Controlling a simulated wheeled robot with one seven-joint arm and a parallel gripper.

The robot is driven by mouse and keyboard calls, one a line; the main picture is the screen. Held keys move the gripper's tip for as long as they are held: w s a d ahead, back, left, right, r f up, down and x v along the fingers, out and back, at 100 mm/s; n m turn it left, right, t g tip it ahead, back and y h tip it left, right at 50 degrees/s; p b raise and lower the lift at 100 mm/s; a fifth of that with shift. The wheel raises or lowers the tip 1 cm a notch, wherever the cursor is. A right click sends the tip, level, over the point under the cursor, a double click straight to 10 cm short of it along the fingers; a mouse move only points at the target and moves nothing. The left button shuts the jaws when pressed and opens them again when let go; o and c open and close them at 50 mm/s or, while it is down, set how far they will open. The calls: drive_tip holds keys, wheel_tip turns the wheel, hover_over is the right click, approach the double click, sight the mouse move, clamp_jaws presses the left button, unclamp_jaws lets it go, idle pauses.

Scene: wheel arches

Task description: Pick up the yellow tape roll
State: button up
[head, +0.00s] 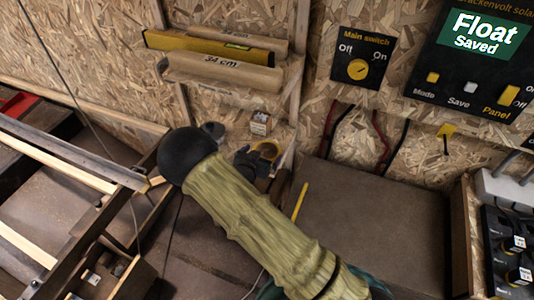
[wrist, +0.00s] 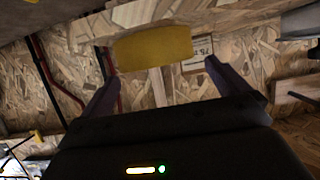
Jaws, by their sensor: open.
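In the wrist view the roll (wrist: 153,47) shows as a yellow band ahead of my gripper (wrist: 163,72). The two dark fingers are apart, one toward each side of the roll. I cannot tell whether the fingertips reach past its near edge. No grip on it shows.
A small labelled box (head: 260,123) stands just behind the roll, and a grey item (head: 213,130) lies to its left. A wooden rack with a cardboard tube (head: 222,73) is above. A yellow stick (head: 300,202) is to the right. Red and black cables (head: 379,135) run along the wall.

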sight(271, 147)
drive_tip(key=x, duration=0.4)
drive_tip(key=shift+w+d+f, duration=0.15)
drive_tip(key=shift+d+f, duration=0.1)
drive_tip(key=shift+f, duration=0.2)
drive_tip(key=shift+c, duration=0.4)
drive_tip(key=c, duration=0.8)
drive_tip(key=shift+c, duration=0.2)
wheel_tip(271, 147, up, 10)
